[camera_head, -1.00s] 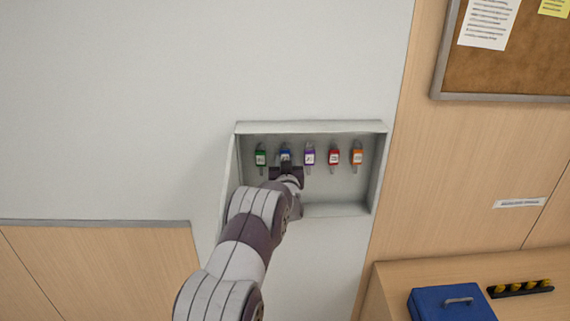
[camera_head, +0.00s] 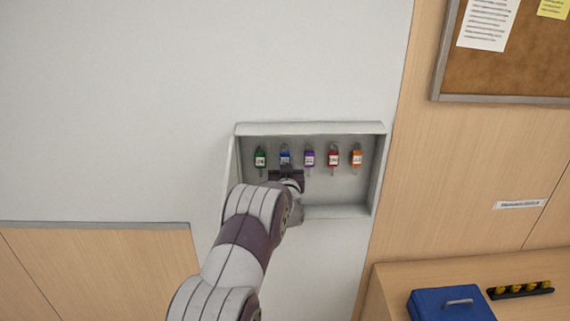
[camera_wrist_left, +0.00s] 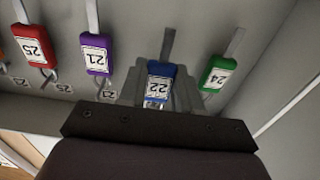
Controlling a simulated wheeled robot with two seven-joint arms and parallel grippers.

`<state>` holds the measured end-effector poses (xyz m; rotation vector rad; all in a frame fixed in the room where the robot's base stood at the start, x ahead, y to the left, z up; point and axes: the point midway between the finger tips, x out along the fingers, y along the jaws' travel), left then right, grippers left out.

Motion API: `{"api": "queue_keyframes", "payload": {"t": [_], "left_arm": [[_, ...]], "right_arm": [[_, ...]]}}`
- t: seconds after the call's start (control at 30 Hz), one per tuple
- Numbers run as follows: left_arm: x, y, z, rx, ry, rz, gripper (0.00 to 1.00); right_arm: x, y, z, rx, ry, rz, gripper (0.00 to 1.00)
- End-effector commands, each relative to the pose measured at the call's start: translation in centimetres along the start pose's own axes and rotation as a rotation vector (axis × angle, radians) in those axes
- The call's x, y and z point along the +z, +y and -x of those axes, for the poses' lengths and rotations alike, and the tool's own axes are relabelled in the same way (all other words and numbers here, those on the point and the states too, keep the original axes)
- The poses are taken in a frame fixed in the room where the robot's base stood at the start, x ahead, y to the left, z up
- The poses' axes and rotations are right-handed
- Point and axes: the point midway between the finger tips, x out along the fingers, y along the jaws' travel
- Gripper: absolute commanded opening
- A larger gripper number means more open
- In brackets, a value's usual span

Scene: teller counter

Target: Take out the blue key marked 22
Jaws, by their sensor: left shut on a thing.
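The blue key tag marked 22 (camera_wrist_left: 158,86) is in the wrist view, and its blue top also shows in the head view (camera_head: 285,157). It is second from the left in the row inside the shallow grey wall cabinet (camera_head: 310,127). My left gripper (camera_head: 287,174) reaches into the cabinet from below. Its grey fingers (camera_wrist_left: 157,96) are shut on the blue key's tag, one on each side. Whether the key still touches its hook is hard to tell. My right gripper is not in view.
A green key marked 24 (camera_wrist_left: 217,75) and a purple key marked 21 (camera_wrist_left: 95,54) hang close on either side. A red key (camera_head: 333,158) and an orange key (camera_head: 356,158) hang farther right. A blue box (camera_head: 450,307) sits on the lower right counter.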

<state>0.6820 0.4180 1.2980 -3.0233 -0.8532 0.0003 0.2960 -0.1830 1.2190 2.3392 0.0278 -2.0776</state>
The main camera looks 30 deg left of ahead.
Motion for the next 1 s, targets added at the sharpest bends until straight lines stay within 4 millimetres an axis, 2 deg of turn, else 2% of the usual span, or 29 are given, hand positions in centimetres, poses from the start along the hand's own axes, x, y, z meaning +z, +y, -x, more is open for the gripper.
{"api": "queue_keyframes", "payload": {"t": [1.0], "left_arm": [[0.0,0.0,5.6,0.000,0.000,0.001,0.14]], "right_arm": [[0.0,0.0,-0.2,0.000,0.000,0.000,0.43]]}}
